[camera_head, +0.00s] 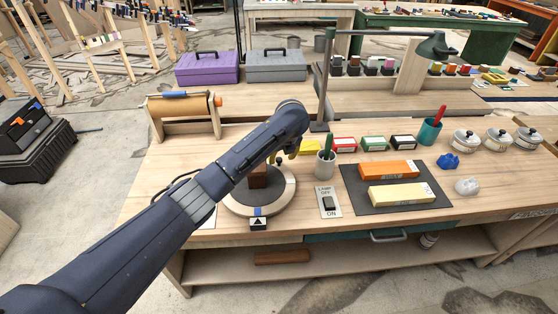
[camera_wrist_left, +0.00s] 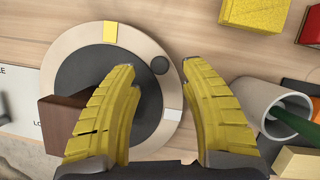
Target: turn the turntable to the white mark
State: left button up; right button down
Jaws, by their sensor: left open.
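The turntable (camera_head: 240,207) is a pale ring with a dark centre, on the bench. A blue mark (camera_head: 257,211) on its rim faces the black pointer block with a white triangle (camera_head: 258,224) at the front. In the left wrist view the white mark (camera_wrist_left: 172,114) is on the rim's right side and a yellow mark (camera_wrist_left: 110,32) is at the top. A dark round knob (camera_wrist_left: 159,66) and a brown block (camera_wrist_left: 60,122) are on the disc. My left gripper (camera_wrist_left: 160,65) is open above the turntable, its yellow fingertips either side of the knob. I cannot tell if they touch it.
A grey cup (camera_head: 325,168) with a green handle stands close right of the turntable. The lamp switch plate (camera_head: 328,201) is in front of it. A paper roll stand (camera_head: 184,117) is behind left. Sharpening stones lie on a dark mat (camera_head: 352,187) at right.

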aim_at(279, 159)
pick_arm(q)
jog(key=shift+x, duration=2.15)
jog(key=shift+o, duration=0.2)
grip_shut()
